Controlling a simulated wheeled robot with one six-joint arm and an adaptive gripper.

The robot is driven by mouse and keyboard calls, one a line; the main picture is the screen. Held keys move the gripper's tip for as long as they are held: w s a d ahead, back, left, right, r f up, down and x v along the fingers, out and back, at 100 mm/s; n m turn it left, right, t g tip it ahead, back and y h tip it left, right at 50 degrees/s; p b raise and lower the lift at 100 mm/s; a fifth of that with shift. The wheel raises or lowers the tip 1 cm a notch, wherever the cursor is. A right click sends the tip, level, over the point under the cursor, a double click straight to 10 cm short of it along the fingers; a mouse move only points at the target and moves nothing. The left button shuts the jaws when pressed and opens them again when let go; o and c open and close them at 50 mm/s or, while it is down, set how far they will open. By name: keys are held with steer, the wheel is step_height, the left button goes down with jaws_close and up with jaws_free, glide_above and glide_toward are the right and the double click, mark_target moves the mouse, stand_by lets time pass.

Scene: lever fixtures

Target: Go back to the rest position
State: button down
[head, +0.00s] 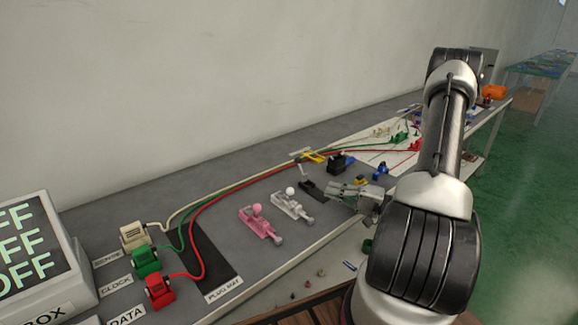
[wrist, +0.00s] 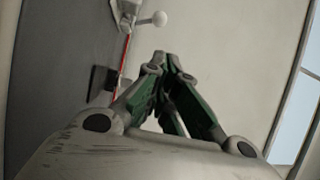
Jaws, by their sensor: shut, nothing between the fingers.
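My gripper (head: 334,190) is at the front part of the grey bench, right beside a black lever fixture (head: 311,187); I cannot tell whether they touch. In the wrist view my gripper's green-padded fingers (wrist: 172,62) are together with nothing between them. A white lever fixture (head: 291,206) with a round knob stands left of the gripper. A pink lever fixture (head: 259,224) stands further left. In the wrist view a white knob (wrist: 159,18) shows beyond the fingertips, apart from them.
The long grey bench (head: 110,205) runs along the wall. Red, green and cream cables lead from plugs (head: 146,262) at the left. A display box (head: 28,255) stands at the far left. A dark blue-black block (head: 340,163) and yellow part (head: 314,156) lie behind the gripper. Green floor (head: 530,210) is clear at right.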

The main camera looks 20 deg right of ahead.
steer(key=shift+f+m, duration=0.2)
steer(key=shift+m, duration=0.5)
steer(key=s+a+g, duration=0.1)
steer(key=s, duration=0.1)
steer(key=s+a+f+m+g+y, duration=0.1)
steer(key=s, duration=0.1)
steer(key=s+a+f+m+g, duration=0.1)
steer(key=s+g, duration=0.1)
steer(key=shift+a+f, duration=0.1)
steer(key=shift+f, duration=0.15)
steer(key=s+d+r+n+g+h, duration=0.35)
steer(key=s+r+g+h, duration=0.55)
steer(key=s+g, duration=0.35)
steer(key=a+r+n+t+h, duration=0.2)
steer(key=r+n+t, duration=0.2)
steer(key=r, duration=0.5)
steer(key=a+r+n+t+h, duration=0.2)
steer(key=r+n+t+h, duration=0.1)
steer(key=r, duration=0.6)
steer(key=shift+a+r+n+t, duration=0.3)
steer(key=shift+r+n+t, duration=0.05)
steer(key=shift+n, duration=0.4)
